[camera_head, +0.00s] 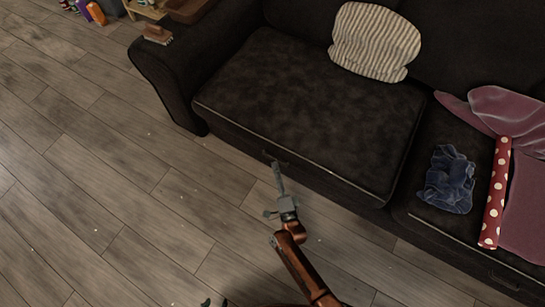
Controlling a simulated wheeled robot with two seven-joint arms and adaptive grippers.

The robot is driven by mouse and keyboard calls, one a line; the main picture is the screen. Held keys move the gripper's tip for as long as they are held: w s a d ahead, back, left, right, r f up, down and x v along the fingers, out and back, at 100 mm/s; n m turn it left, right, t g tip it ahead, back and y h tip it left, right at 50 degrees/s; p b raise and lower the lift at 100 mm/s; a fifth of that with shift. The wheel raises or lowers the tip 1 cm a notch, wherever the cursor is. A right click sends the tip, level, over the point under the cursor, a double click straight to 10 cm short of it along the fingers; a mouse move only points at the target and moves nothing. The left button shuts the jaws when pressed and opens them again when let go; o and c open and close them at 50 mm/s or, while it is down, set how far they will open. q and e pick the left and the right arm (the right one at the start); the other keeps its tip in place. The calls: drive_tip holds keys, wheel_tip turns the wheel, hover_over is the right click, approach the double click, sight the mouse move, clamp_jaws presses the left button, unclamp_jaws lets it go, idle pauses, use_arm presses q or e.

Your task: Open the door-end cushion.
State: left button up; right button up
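A dark brown seat cushion (310,110) lies on the left part of the sofa, flat and closed down. A small dark handle (270,157) shows on the sofa front below its front edge. A second seat cushion (425,211) is on the right. The frame does not show which one is at the door end. My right gripper (279,172) reaches up to the handle, its tips close to it; I cannot tell whether they touch or whether it is shut. My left gripper (215,302) barely shows at the bottom edge, its two dark tips apart.
A striped pillow (375,42) rests at the back of the left cushion. A blue crumpled cloth (447,180), a red dotted roll (496,190) and a mauve blanket (525,215) lie on the right one. The wood floor (110,190) at left is mostly clear.

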sight(273, 159)
use_arm(q)
drive_tip(key=shift+s+a+f+t+b, duration=0.1)
drive_tip(key=shift+a+f+t+b, duration=0.2)
drive_tip(key=shift+f, duration=0.35)
drive_tip(key=shift+s+a+f+t+b, duration=0.1)
drive_tip(key=shift+f+t+b, duration=0.25)
drive_tip(key=shift+f, duration=0.25)
use_arm(e)
drive_tip(key=shift+x, duration=2.35)
drive_tip(key=shift+f, duration=0.15)
clamp_jaws()
